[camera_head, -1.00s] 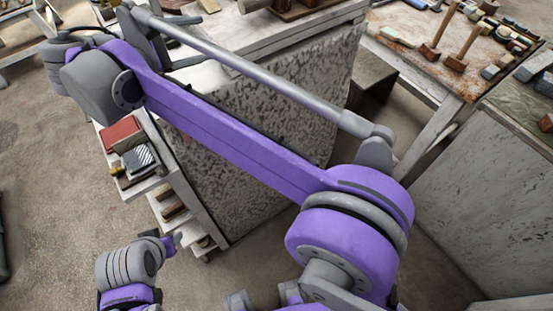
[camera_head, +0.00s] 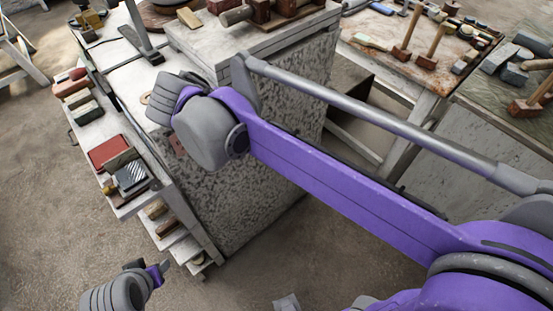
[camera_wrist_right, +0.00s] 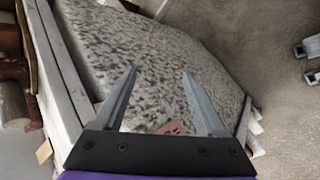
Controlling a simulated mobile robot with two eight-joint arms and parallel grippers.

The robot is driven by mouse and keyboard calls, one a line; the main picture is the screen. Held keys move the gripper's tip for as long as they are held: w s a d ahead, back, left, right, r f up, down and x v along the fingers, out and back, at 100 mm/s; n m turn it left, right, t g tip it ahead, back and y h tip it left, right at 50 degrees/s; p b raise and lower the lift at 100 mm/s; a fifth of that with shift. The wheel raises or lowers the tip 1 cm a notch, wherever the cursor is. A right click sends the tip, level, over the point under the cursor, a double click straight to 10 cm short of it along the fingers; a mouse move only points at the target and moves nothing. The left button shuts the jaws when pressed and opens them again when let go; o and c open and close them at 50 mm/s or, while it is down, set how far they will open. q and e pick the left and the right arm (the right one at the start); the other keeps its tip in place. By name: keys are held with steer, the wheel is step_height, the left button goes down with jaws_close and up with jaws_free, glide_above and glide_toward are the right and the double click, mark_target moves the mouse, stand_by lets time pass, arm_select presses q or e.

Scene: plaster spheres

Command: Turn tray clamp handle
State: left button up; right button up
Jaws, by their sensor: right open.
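I cannot make out a tray clamp handle for certain. A small reddish patch (camera_wrist_right: 170,128) shows low between my right fingers, against a speckled grey panel (camera_wrist_right: 160,45). A similar reddish patch (camera_head: 177,144) shows beside my right wrist in the head view. My right gripper (camera_wrist_right: 160,73) is open and empty, its two fingers spread in front of the panel. In the head view the right wrist is over the near edge of the workbench, and its fingers are hidden. My left gripper (camera_head: 162,269) is low at the bottom left, over the floor; its jaws are too small to judge.
The workbench (camera_head: 275,42) has a metal upright (camera_head: 140,32) and wooden tools on top. Side shelves hold a red box (camera_head: 108,152) and several blocks. Tables at right carry mallets (camera_head: 435,38) and stone blocks (camera_head: 495,62). Floor at left (camera_head: 50,220) is free.

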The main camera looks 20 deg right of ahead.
steer(key=s+d+f+m+y, duration=0.3)
steer(key=s+f+m, duration=0.1)
steer(key=s+f, duration=0.4)
steer(key=shift+d+f+g, duration=0.3)
steer(key=shift+d, duration=0.05)
steer(key=shift+c, duration=1.4)
